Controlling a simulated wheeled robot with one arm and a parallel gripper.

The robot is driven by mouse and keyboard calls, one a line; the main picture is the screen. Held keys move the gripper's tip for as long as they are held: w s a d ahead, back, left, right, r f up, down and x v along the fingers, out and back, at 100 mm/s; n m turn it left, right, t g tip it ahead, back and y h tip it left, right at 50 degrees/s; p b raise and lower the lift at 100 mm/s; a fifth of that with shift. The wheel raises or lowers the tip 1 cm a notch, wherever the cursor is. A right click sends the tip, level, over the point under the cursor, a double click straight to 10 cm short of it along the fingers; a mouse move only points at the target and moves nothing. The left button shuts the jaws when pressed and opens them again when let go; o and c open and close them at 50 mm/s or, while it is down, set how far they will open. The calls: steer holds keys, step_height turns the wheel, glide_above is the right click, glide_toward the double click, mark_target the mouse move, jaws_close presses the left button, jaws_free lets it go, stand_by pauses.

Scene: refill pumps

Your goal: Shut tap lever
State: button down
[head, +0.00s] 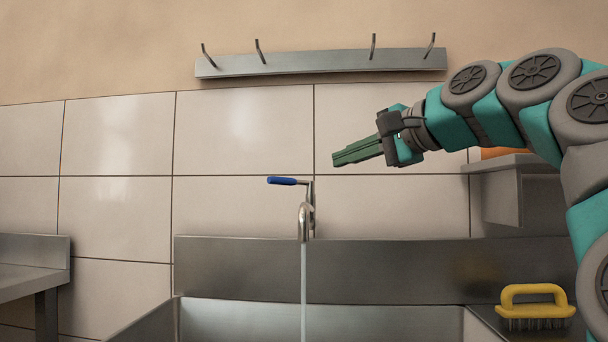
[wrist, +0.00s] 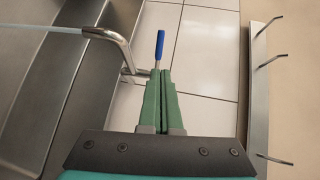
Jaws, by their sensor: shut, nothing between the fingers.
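The tap lever (head: 283,181) has a blue grip and points left from the top of the metal tap (head: 305,220) in the head view. Water (head: 304,285) runs from the spout down into the sink. In the wrist view the blue lever (wrist: 160,45) stands just beyond my fingertips, and the curved spout (wrist: 110,38) is to its left. My gripper (head: 335,159) has green fingers, pressed together and empty. It is to the right of the lever and a little higher in the head view, apart from it. The fingers also show in the wrist view (wrist: 160,73).
A steel sink (head: 230,318) lies below the tap. A yellow brush (head: 535,292) rests on the right-hand ledge. A hook rail (head: 320,63) is on the wall above. A steel shelf (head: 500,165) is behind my arm. A counter (head: 35,255) stands at left.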

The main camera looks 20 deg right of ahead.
mark_target(284, 179)
steer(key=x, duration=1.3)
steer(key=shift+w+a+f, duration=0.15)
steer(key=shift+a, duration=0.05)
steer(key=shift+a, duration=0.15)
